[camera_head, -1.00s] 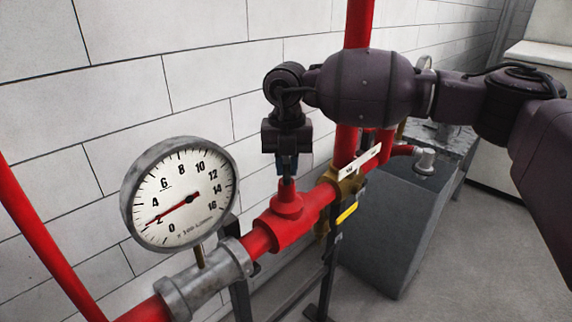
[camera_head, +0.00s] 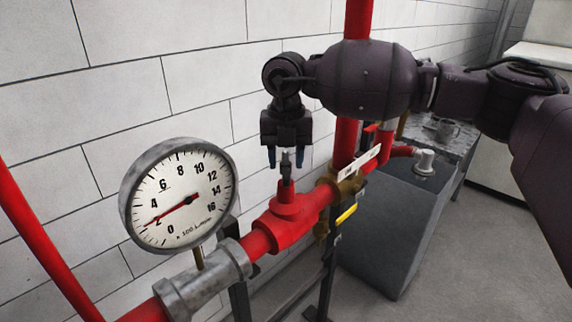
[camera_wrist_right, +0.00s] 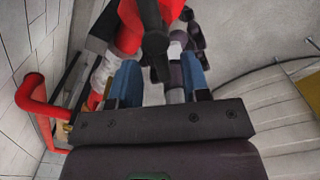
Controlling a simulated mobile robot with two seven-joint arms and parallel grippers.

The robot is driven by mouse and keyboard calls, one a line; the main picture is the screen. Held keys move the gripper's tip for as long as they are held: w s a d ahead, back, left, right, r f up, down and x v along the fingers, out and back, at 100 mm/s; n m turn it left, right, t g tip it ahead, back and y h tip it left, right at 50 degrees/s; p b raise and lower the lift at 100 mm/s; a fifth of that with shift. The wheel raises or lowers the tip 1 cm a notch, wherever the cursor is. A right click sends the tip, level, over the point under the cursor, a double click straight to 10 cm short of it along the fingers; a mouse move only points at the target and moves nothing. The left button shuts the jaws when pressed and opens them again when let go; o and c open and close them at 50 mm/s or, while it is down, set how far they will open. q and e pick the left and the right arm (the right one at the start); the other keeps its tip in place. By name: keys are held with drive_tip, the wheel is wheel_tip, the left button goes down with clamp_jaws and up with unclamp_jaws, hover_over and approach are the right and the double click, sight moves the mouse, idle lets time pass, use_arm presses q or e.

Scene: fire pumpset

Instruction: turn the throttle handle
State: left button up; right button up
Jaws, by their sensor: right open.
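The throttle handle (camera_head: 286,167) is a small dark grip on top of the red valve body (camera_head: 289,210), which sits in line on the red pipe. My right gripper (camera_head: 286,160) points down over it, open, with one blue fingertip on each side of the handle. Gaps show between the fingertips and the handle in the head view. In the right wrist view the dark handle (camera_wrist_right: 155,42) rises between the two blue fingers of my right gripper (camera_wrist_right: 160,82), above the red valve body (camera_wrist_right: 130,28). My left gripper is not in view.
A round pressure gauge (camera_head: 178,195) stands on a grey fitting left of the valve. A brass valve with a yellow lever (camera_head: 346,214) is to the right. A red vertical pipe (camera_head: 346,150) stands behind my right arm. A grey box (camera_head: 385,235) is at the right.

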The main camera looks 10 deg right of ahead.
sight(286, 169)
wheel_tip(286, 169, up, 9)
idle(0.3)
drive_tip(key=shift+s, duration=0.1)
